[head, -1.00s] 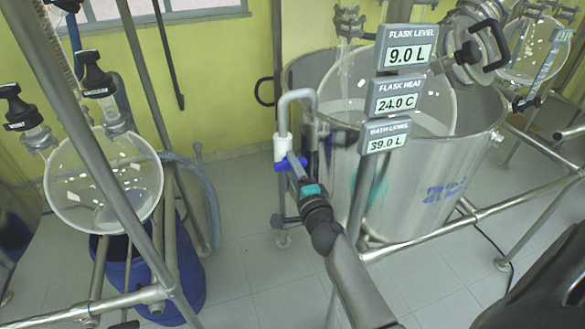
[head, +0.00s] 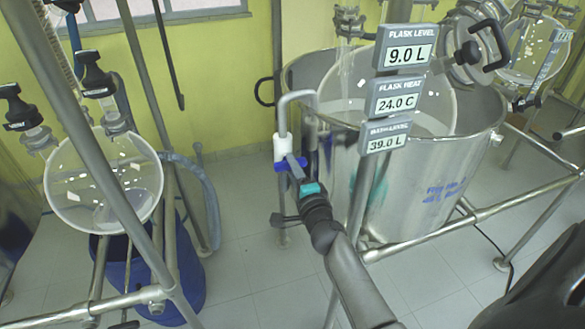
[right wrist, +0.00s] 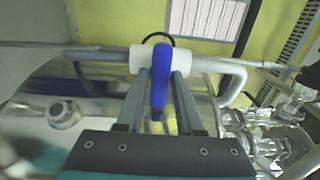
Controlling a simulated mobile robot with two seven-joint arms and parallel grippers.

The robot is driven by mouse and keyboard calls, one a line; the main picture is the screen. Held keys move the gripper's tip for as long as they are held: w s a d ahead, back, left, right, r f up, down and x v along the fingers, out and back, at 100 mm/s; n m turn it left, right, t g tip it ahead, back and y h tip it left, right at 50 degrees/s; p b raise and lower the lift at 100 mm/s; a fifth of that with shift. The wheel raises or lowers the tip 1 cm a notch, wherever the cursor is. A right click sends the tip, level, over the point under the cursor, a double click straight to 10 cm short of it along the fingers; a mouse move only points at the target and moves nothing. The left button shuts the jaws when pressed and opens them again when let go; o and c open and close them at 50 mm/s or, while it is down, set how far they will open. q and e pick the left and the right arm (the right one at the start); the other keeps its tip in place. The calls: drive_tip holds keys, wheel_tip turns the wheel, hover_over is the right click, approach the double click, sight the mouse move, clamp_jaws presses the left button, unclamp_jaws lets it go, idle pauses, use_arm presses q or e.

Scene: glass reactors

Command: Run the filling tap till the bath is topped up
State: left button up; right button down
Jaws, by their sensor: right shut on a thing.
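The filling tap has a white body (head: 283,147) on a bent grey pipe at the left side of the steel bath (head: 425,200). Its blue handle (right wrist: 159,75) sits between the two fingers of my right gripper (head: 291,163), which is shut on it; in the head view the fingers partly hide the handle. The bath level sign (head: 386,136) reads 39.0 L. The pipe's outlet bends over the bath rim, and I cannot make out any stream of water. My left gripper is not in view.
Signs above show flask level (head: 405,47) 9.0 L and flask heat (head: 395,97) 24.0 C. A glass flask stands inside the bath. Steel frame tubes (head: 470,217) run around the bath. Another flask (head: 105,180) and a blue drum (head: 190,265) stand at left. Floor between is clear.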

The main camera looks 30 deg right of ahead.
idle(0.3)
drive_tip(key=shift+n, duration=2.8)
drive_tip(key=c, duration=0.7)
unclamp_jaws()
drive_tip(key=v, duration=1.5)
drive_tip(key=shift+s+a, duration=0.15)
